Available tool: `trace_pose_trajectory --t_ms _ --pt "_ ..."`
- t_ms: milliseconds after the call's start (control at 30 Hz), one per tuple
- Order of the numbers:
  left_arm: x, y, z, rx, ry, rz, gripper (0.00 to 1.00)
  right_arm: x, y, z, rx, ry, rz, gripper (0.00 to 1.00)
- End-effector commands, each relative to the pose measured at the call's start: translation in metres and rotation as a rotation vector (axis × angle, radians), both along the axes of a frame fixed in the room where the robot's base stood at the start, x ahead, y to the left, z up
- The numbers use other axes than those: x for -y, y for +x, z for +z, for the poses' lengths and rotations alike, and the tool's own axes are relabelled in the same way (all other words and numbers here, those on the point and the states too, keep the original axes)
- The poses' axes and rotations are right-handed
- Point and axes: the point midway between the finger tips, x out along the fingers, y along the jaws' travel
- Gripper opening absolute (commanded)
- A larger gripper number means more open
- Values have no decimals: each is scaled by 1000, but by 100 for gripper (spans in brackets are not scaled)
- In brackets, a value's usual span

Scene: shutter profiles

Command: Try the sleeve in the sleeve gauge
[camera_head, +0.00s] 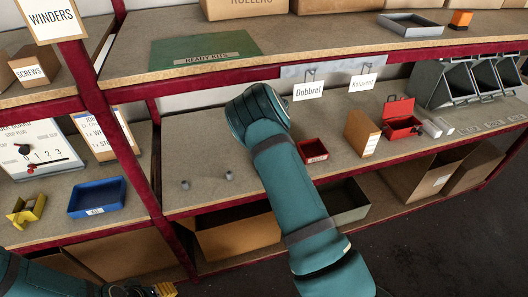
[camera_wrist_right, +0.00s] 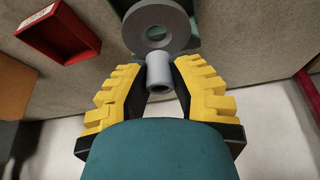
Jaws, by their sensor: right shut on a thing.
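In the right wrist view my right gripper (camera_wrist_right: 159,78) has its yellow ribbed fingers shut on a small light grey sleeve (camera_wrist_right: 158,73), a hollow tube with its open end showing. Just beyond the sleeve is a grey disc with a round hole (camera_wrist_right: 150,14), which looks like the sleeve gauge. The sleeve's far end overlaps the disc's lower edge in the picture; I cannot tell whether they touch. The sleeve looks outside the hole. In the head view my right arm hides the right gripper, sleeve and disc. My left gripper (camera_head: 164,289) shows only as a yellow bit at the bottom edge.
Two small grey parts (camera_head: 185,184) (camera_head: 229,175) stand on the shelf left of my right arm. A red bin (camera_head: 312,150) is close to its right, then a brown box (camera_head: 361,133) and an open red box (camera_head: 402,124). A blue tray (camera_head: 97,197) sits on the left shelf.

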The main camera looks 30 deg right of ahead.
Motion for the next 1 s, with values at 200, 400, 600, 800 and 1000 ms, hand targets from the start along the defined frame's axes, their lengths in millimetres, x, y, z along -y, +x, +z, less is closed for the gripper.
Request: trace_pose_trajectory --t_ms 200,400,600,800,1000 --pt "-1 2 15 5 -1 4 47 10 18 15 -6 0 19 6" --pt "-1 2 16 6 -1 5 47 12 21 17 -8 1 24 6" --pt "-1 2 16 6 0 4 47 12 21 16 -8 1 24 6" --pt "-1 2 12 6 -1 5 47 11 20 16 -6 0 26 6" --pt "-1 2 1 4 1 5 47 11 20 6 -8 -1 29 6"
